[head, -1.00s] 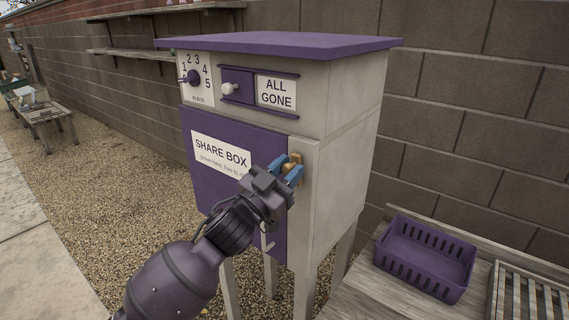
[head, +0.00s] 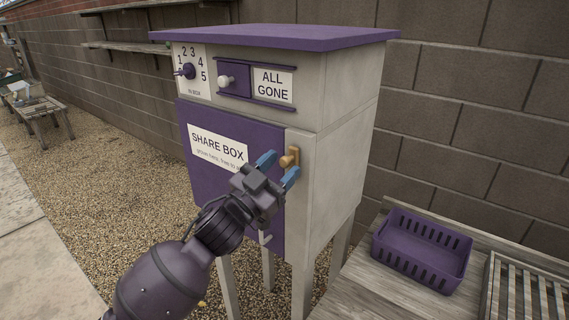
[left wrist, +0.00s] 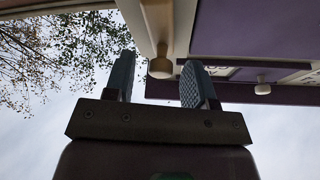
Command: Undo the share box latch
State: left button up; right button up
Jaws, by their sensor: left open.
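The share box (head: 340,150) is a pale grey cabinet on legs with a purple door (head: 262,200) that sits shut. A tan latch (head: 290,158) with a round knob is at the door's upper right edge; its bar looks upright. My left gripper (head: 278,169) is open, with its blue fingertips on either side of the knob and just short of it. In the left wrist view, the latch knob (left wrist: 161,68) shows between the two spread fingers, apart from both. My right gripper is not in view.
Above the door are a number dial (head: 188,71) and a slider with a white knob (head: 226,80) beside an ALL GONE sign. A small handle (head: 265,238) is low on the door. A purple basket (head: 422,250) and a slatted crate (head: 525,292) stand on the wooden bench at right.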

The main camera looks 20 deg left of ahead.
pick_arm(q)
jog(key=b+v, duration=0.1)
jog(key=v, duration=0.8)
jog(key=shift+s+a, duration=0.1)
jog(key=shift+a, duration=0.05)
